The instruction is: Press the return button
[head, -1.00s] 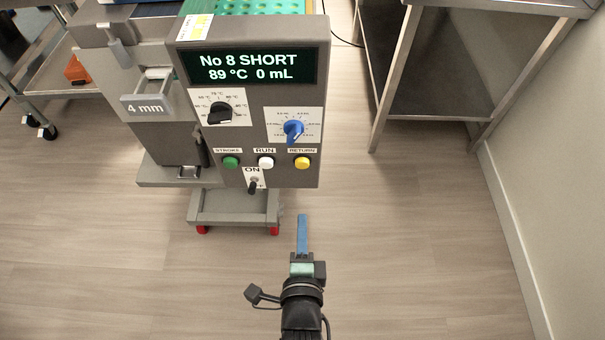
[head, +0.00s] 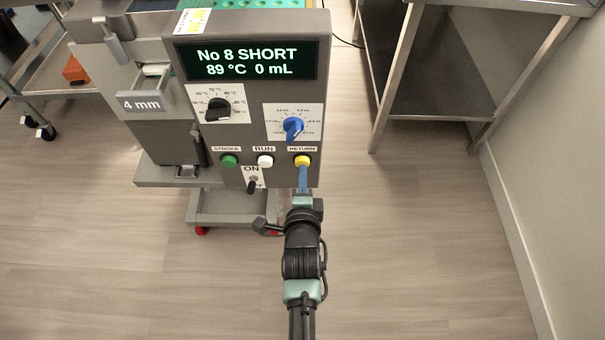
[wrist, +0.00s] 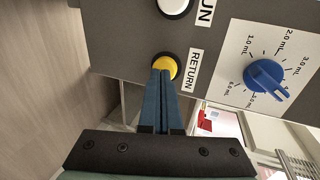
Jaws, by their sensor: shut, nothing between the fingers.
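The yellow return button (head: 302,160) is at the lower right of the depositor's grey panel (head: 255,130), under the label RETURN. In the wrist view the yellow button (wrist: 165,66) shows just past my fingertips, which cover part of it. My gripper (head: 302,168) has long blue fingers, shut together with nothing between them. The fingertips (wrist: 162,74) are at the button's face or very close to it; I cannot tell whether they press it.
The white RUN button (head: 265,161) and green STROKE button (head: 229,160) are to the left. A blue dial (head: 293,128) is just above, and an ON/OFF switch (head: 252,184) is below left. The display (head: 246,59) reads "No 8 SHORT, 89 °C 0 mL". A steel table (head: 470,75) stands right.

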